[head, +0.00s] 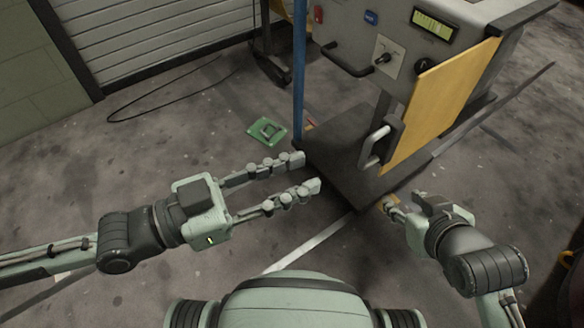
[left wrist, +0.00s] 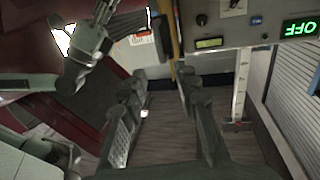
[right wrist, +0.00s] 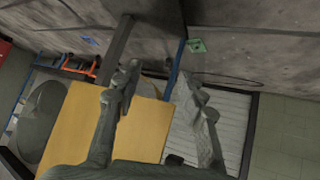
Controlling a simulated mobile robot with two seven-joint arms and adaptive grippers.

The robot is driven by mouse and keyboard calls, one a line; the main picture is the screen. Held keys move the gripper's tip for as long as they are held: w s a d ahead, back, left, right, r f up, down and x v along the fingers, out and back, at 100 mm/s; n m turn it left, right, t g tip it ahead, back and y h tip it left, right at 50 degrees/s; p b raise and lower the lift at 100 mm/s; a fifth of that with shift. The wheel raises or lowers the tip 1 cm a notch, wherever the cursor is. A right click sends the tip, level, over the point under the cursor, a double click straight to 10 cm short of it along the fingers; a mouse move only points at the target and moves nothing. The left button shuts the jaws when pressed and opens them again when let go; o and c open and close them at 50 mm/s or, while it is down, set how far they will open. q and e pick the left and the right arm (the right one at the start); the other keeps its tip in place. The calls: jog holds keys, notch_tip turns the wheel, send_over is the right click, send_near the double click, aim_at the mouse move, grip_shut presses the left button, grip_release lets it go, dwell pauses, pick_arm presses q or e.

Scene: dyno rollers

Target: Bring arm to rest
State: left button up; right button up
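My left gripper (head: 310,172) reaches to the right over the floor in the head view. Its two fingers are apart with nothing between them, and its left wrist view (left wrist: 160,80) also shows an empty gap. My right gripper (head: 392,205) is lower right of the machine's door handle, seen foreshortened. The right wrist view shows its fingers (right wrist: 157,76) spread, with the yellow panel (right wrist: 135,130) behind the gap. Neither gripper visibly holds anything.
A grey control cabinet (head: 390,50) with a yellow door (head: 440,105) and handle (head: 376,146) stands on a dark base (head: 330,155) ahead of both grippers. A blue post (head: 299,70) rises beside it. A green plate (head: 267,131) lies on the floor. The floor at left is mostly clear.

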pick_arm(q)
jog(key=w+a+f+n+t+y+p, duration=0.1)
jog(key=w+a+f+n+y+p, duration=0.15)
jog(key=w+f+y, duration=0.3)
jog(key=w+a+f+n+t+y+p, duration=0.1)
jog(key=w+a+f+n+y+p, duration=0.1)
jog(key=w+a+f+y, duration=0.3)
jog(key=s+a+f+n+g+y+p, duration=0.1)
jog(key=s+a+f+n+g+y, duration=0.2)
jog(key=s+a+f, duration=0.4)
jog(key=s+a+f+n+g+y+p, duration=0.1)
jog(key=s+a+f+n+g+y, duration=0.2)
jog(key=s+a+f, duration=0.3)
jog(key=a+f+g+y, duration=0.1)
jog(key=a+f, duration=0.3)
jog(key=a, duration=0.1)
jog(key=shift+s, duration=0.35)
pick_arm(e)
jog(key=s+d+f+g+h, duration=0.1)
jog(key=s+d+f+g, duration=0.2)
jog(key=f, duration=0.4)
jog(key=s+d+f+m+g, duration=0.1)
jog(key=s+d+f+g, duration=0.2)
jog(key=f, duration=0.4)
jog(key=shift+s+d+h, duration=0.4)
jog(key=shift+s+d, duration=0.35)
pick_arm(q)
jog(key=shift+n, duration=0.25)
